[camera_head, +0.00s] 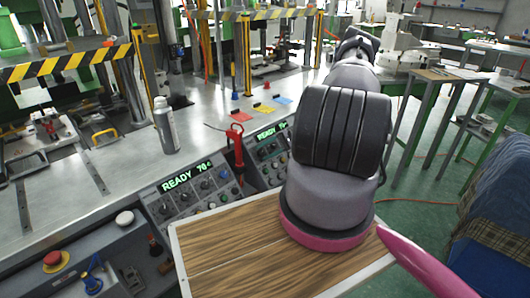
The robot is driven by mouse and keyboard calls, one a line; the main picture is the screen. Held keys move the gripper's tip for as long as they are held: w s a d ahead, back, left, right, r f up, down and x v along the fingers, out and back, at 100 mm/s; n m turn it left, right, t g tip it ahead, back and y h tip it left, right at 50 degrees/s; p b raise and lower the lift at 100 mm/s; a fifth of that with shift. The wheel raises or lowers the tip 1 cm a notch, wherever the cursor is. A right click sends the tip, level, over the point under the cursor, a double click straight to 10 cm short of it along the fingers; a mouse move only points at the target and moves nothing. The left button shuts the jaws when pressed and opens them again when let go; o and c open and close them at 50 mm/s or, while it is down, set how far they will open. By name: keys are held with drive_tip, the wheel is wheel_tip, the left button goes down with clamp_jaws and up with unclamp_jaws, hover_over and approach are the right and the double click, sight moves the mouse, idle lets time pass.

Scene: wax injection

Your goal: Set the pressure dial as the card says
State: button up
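Two control panels stand at the bench's front edge. The left panel (197,196) has a green display (185,177) reading "READY" and what looks like 70, with several knobs below it. The right panel (268,150) also reads "READY" and is partly covered by my arm. I cannot tell which knob is the pressure dial. Small red (241,117), yellow (264,108) and blue (283,100) flat pieces lie on the bench; no writing on them is legible, and I cannot tell whether one is the card. My arm reaches up and away; no gripper fingers show.
A grey spray can (166,125) and a red-handled tool (237,143) stand near the panels. A wood-topped surface (235,250) lies in front. A red button (53,258) is at lower left. Striped machine frames (68,62) stand behind.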

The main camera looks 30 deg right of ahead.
idle(0.3)
drive_tip(key=v, duration=1)
drive_tip(key=shift+d, duration=0.35)
drive_tip(key=shift+r, duration=0.15)
drive_tip(key=w+a+r+n+g+h, duration=0.1)
drive_tip(key=a+r+h, duration=0.15)
drive_tip(key=r, duration=0.65)
drive_tip(key=w+a+r+n+g+h, duration=0.15)
drive_tip(key=a+r, duration=0.25)
drive_tip(key=r, duration=0.5)
drive_tip(key=s+a+r+n+h, duration=0.1)
drive_tip(key=s+a+r+h, duration=0.1)
drive_tip(key=a+r, duration=0.3)
drive_tip(key=s+a+r+h, duration=0.1)
drive_tip(key=s+a+r, duration=0.15)
drive_tip(key=r, duration=0.55)
drive_tip(key=s+a+r+n+h, duration=0.1)
drive_tip(key=s+a+r+h, duration=0.15)
drive_tip(key=r, duration=0.35)
drive_tip(key=s+a+r+t, duration=0.3)
drive_tip(key=s+r, duration=0.3)
drive_tip(key=s, duration=0.4)
drive_tip(key=s+a+r+t+h, duration=0.1)
drive_tip(key=s+a+r+t, duration=0.2)
drive_tip(key=s+a+r, duration=0.3)
drive_tip(key=s, duration=0.5)
drive_tip(key=shift+a+t, duration=0.3)
drive_tip(key=shift+t, duration=0.05)
